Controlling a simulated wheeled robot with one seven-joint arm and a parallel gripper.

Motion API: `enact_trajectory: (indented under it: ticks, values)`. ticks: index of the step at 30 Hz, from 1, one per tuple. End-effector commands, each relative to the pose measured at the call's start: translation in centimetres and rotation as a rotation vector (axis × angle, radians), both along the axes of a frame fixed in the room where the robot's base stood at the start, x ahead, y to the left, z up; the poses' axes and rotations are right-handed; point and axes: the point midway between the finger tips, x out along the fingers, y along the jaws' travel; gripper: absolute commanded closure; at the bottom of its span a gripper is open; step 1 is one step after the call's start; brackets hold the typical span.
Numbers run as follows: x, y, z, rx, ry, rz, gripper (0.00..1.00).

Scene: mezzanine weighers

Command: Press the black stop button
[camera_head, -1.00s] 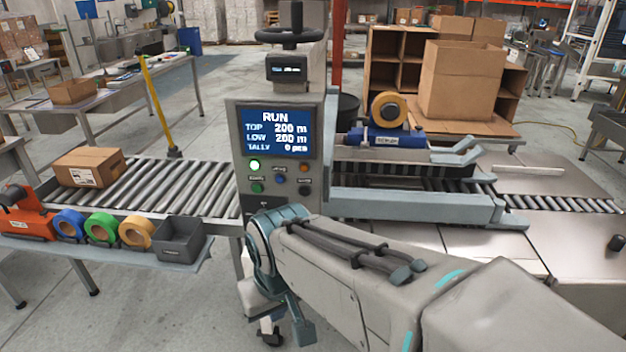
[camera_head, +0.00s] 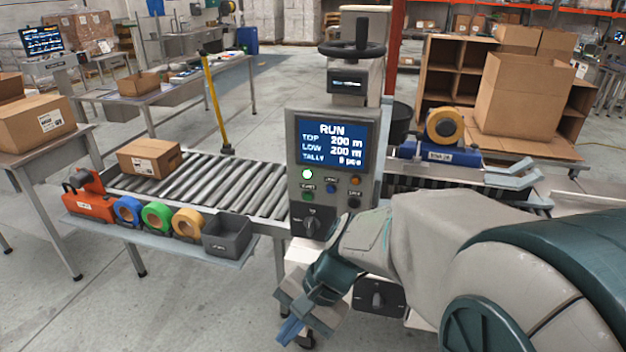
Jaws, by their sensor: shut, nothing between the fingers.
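The black stop button (camera_head: 354,202) is a small dark round button at the lower right of the grey control panel (camera_head: 294,150). The panel's blue screen (camera_head: 333,143) reads RUN, with a tally line too small to read surely. My gripper (camera_head: 290,331) is shut and empty, low in the picture, below and left of the panel. It points down and is well apart from the button. My wrist and forearm come in from the right, just below the panel, and the button stays visible above them.
Other panel controls sit close by: a lit green lamp (camera_head: 307,174), an orange button (camera_head: 356,180), a green button (camera_head: 308,196) and a black rotary knob (camera_head: 312,224). A roller conveyor (camera_head: 230,185) with a carton (camera_head: 149,158) and a grey bin (camera_head: 227,235) lie left.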

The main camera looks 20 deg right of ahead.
Motion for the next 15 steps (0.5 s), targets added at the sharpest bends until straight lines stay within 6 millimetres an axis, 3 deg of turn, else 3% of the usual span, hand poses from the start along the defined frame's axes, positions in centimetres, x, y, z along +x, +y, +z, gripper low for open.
enact_trajectory:
  ticks: [4,8,11,15]
  values:
    - [2.9,1.5,1.3,0.276,0.194,-0.339,1.0]
    - [6.6,1.3,2.4,0.517,0.337,-0.635,1.0]
    - [9.8,-0.2,3.1,0.705,0.434,-0.865,1.0]
    - [14.2,-4.2,3.3,0.972,0.539,-1.188,1.0]
